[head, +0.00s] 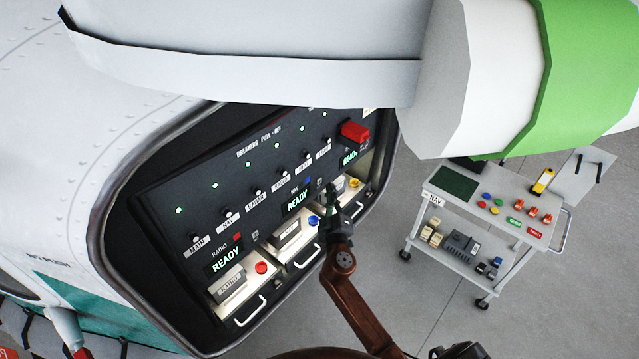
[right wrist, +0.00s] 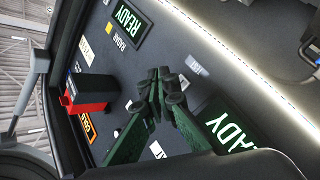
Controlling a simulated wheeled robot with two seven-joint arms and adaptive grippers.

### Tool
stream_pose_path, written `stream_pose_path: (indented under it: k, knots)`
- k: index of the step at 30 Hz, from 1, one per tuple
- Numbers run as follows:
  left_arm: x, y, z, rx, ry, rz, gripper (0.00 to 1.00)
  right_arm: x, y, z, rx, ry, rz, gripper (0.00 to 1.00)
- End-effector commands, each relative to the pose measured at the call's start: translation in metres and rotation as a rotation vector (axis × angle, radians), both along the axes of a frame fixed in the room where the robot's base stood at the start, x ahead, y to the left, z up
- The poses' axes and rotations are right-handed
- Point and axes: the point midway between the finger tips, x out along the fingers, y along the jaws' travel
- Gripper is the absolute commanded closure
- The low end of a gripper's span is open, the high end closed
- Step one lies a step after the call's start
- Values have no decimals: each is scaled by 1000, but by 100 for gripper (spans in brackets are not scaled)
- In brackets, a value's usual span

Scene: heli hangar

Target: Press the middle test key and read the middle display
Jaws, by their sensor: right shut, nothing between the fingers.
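The middle display (head: 297,201) sits on the dark panel under a NAV label and reads READY in green. It seems to be the large READY display in the right wrist view (right wrist: 230,130). A small blue square (head: 307,181) and a small grey piece (head: 320,182) are beside it; I cannot tell which is the test key. My right gripper (head: 331,196) is shut and empty in front of the panel, right of the middle display. In the right wrist view its fingertips (right wrist: 160,76) are together between two READY displays; contact cannot be told. My left gripper is not in view.
The left display (head: 227,259) and right display (head: 350,157) also read READY. Below are pale units with handles and red (head: 261,267), blue (head: 313,220) and yellow (head: 354,183) knobs. A red block (head: 355,132) juts out upper right.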

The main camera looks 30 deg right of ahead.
Motion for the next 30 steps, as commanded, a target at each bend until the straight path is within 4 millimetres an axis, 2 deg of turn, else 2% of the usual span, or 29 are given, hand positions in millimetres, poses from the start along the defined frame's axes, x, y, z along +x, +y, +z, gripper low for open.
stream_pose_path:
  k: [7,30]
  knots:
    - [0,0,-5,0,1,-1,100,12,5,-1,1,0,0,100]
    - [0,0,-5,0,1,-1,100,13,5,0,0,1,1,100]
